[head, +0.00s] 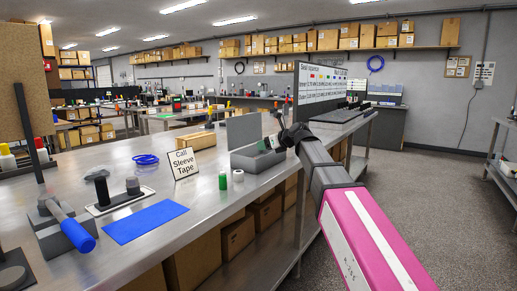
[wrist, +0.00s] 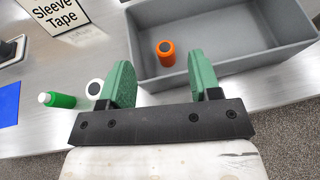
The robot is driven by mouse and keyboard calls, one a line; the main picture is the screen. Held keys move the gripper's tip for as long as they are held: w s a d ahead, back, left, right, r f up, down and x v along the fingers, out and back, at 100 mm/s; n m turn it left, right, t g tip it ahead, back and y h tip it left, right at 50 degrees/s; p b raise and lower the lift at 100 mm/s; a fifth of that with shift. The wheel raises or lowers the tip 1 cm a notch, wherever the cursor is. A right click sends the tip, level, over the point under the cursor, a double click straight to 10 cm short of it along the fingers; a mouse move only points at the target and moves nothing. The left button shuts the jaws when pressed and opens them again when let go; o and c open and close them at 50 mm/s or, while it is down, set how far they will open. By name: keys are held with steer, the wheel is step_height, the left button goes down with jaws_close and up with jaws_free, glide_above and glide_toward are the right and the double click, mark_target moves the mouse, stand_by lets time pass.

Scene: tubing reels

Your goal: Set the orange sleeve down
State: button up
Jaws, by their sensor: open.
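My gripper (wrist: 160,64) has two green fingers, spread wide and empty. The sleeve shows between them, beyond the fingertips, and neither finger appears to touch it. In the head view, my arm reaches over the bench to the grey bin (head: 251,163). I cannot make out the sleeve clearly there.
A green cylinder (head: 223,181) and a white-topped one (head: 238,176) stand beside the bin. A sign reading "Call Sleeve Tape" (head: 184,164), a blue mat (head: 145,222) and a blue coil (head: 146,159) are farther left.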

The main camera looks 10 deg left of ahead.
steer(key=v, duration=0.5)
steer(key=s+d+f+n+g+h, duration=0.15)
steer(key=d+f+n, duration=0.3)
steer(key=f, duration=0.55)
steer(key=s+d+f+n+h, duration=0.1)
steer(key=d+f+n+h, duration=0.2)
steer(key=d+f, duration=0.45)
steer(key=s+d+f+n+g+h, duration=0.15)
steer(key=d+f+n, duration=0.25)
steer(key=f, duration=0.7)
steer(key=s+d+f+n+g+h, duration=0.2)
steer(key=s+d+f+n, duration=0.4)
steer(key=d+f, duration=0.3)
steer(key=s+d+f+n+g+h, duration=0.1)
steer(key=s+d+f+n+h, duration=0.2)
steer(key=s+d+f+n, duration=0.3)
steer(key=s+d+f, duration=0.3)
steer(key=f, duration=0.3)
steer(key=shift+s+g+h, duration=0.25)
steer(key=shift+g+h, duration=0.15)
steer(key=shift+a+n, duration=0.2)
steer(key=shift+n, duration=0.05)
